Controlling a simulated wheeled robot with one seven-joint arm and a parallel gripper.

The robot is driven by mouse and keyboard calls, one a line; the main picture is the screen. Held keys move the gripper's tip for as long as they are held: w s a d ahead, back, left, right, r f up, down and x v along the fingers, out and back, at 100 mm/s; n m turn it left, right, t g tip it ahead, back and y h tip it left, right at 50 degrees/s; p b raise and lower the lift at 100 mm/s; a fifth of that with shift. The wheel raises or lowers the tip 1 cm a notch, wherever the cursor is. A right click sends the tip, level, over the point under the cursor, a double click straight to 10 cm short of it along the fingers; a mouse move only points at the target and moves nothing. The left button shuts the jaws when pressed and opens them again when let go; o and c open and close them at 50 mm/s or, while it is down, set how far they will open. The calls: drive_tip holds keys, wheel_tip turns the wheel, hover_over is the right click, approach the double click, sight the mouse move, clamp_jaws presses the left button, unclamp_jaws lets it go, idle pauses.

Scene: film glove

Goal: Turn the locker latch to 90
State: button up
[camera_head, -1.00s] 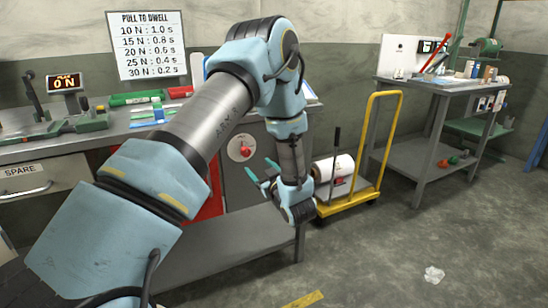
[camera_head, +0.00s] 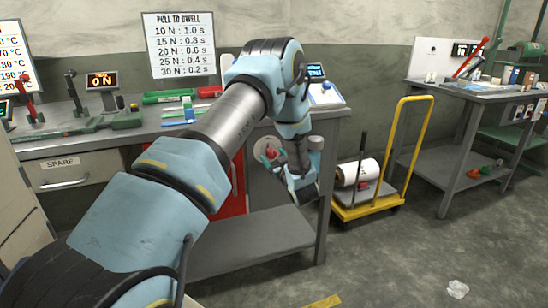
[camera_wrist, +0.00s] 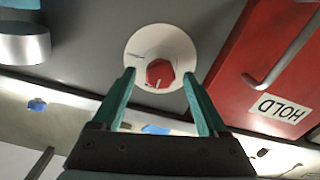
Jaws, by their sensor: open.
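The locker latch is a red faceted knob (camera_wrist: 160,73) on a round pale dial (camera_wrist: 183,48), set in a grey front panel. A short white mark shows on the dial near the knob's lower edge in the wrist view. In the head view the latch (camera_head: 271,152) is partly hidden by my fingers. My gripper (camera_wrist: 159,77) is open, its two teal fingers on either side of the knob in the wrist view, with a visible gap on each side. I cannot tell how deep the fingertips reach.
A red door (camera_wrist: 275,65) with a handle and a HOLD label is beside the latch. The bench top (camera_head: 150,125) above carries tools and trays. A yellow trolley (camera_head: 402,150) with a white roll stands to the right. The floor at front right is mostly clear.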

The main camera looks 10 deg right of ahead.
clamp_jaws()
idle(0.5)
drive_tip(key=m, duration=0.4)
drive_tip(key=shift+d+m, duration=0.1)
drive_tip(key=shift+m, duration=0.2)
drive_tip(key=m, duration=0.9)
drive_tip(key=shift+f+p, duration=0.1)
drive_tip(key=shift+p, duration=0.2)
drive_tip(key=shift+m, duration=2.1)
